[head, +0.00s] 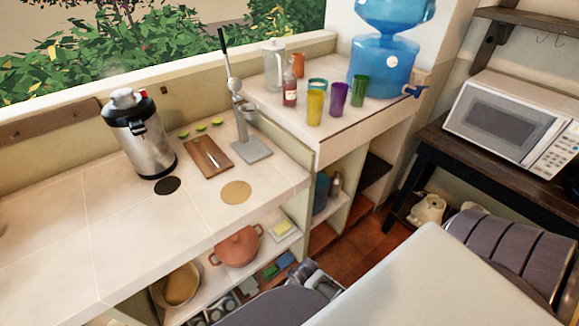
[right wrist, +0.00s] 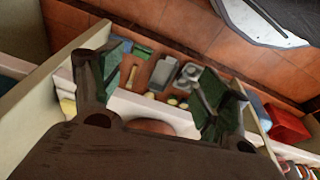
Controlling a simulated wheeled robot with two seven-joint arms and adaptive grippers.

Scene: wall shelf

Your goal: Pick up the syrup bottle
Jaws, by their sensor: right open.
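The syrup bottle (head: 290,86) is a small clear bottle with red content and a pale label. It stands upright on the raised counter at the back, in front of a clear pitcher (head: 273,64) and just left of the cups. It is not in the right wrist view. My right gripper (right wrist: 158,88) shows in the right wrist view with its two dark fingers spread wide and nothing between them. It points down at the lower shelves and floor, away from the bottle. My left gripper is not in view.
Yellow (head: 315,107), purple (head: 338,98) and green (head: 359,91) cups stand right of the bottle, before a blue water jug (head: 383,66). A metal press (head: 240,110) stands at left, near a steel dispenser (head: 139,135). The front counter (head: 110,220) is mostly clear.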

